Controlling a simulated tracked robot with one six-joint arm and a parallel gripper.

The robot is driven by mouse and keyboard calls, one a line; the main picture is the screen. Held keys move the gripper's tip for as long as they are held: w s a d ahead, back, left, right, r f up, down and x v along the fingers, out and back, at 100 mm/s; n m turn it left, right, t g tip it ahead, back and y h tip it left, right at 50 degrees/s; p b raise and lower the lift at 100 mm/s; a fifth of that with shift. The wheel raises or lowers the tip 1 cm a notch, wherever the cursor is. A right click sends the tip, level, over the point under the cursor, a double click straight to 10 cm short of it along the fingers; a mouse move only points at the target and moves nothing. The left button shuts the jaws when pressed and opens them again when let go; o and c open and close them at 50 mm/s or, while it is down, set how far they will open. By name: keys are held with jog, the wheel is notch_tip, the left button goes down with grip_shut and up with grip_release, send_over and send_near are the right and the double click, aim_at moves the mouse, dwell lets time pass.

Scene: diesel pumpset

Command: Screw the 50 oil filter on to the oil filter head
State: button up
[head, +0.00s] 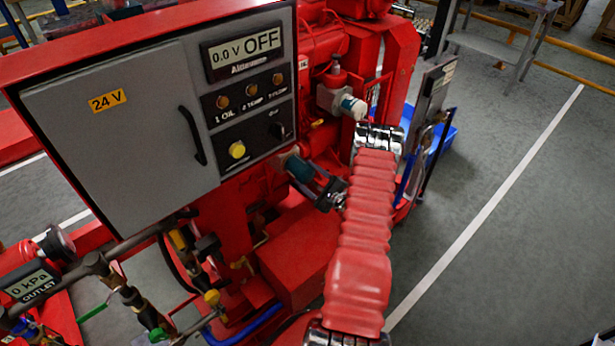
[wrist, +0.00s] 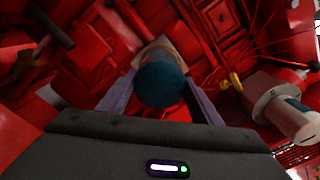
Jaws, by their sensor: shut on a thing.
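My gripper (head: 308,177) is below and right of the control panel in the head view, shut on a teal-ended oil filter (head: 298,168). In the wrist view the filter's round dark teal end (wrist: 162,82) faces the camera between the two fingers, with a pale body behind it. Its far end points into the red engine. The oil filter head is hidden behind the filter, and I cannot tell whether they touch. No number is readable on the filter.
A second pale cylinder with a teal end (head: 352,106) sticks out higher on the engine; a similar one shows right in the wrist view (wrist: 282,108). The grey control panel (head: 120,120) stands close at left. A yellow handle (wrist: 235,82) is near my gripper.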

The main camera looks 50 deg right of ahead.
jog(key=m, duration=0.4)
jog(key=shift+w+r, duration=0.1)
jog(key=shift+r, duration=0.15)
jog(key=shift+m, duration=0.8)
jog(key=m, duration=0.3)
jog(key=shift+d, duration=0.1)
jog(key=m, duration=0.4)
jog(key=shift+m, duration=1)
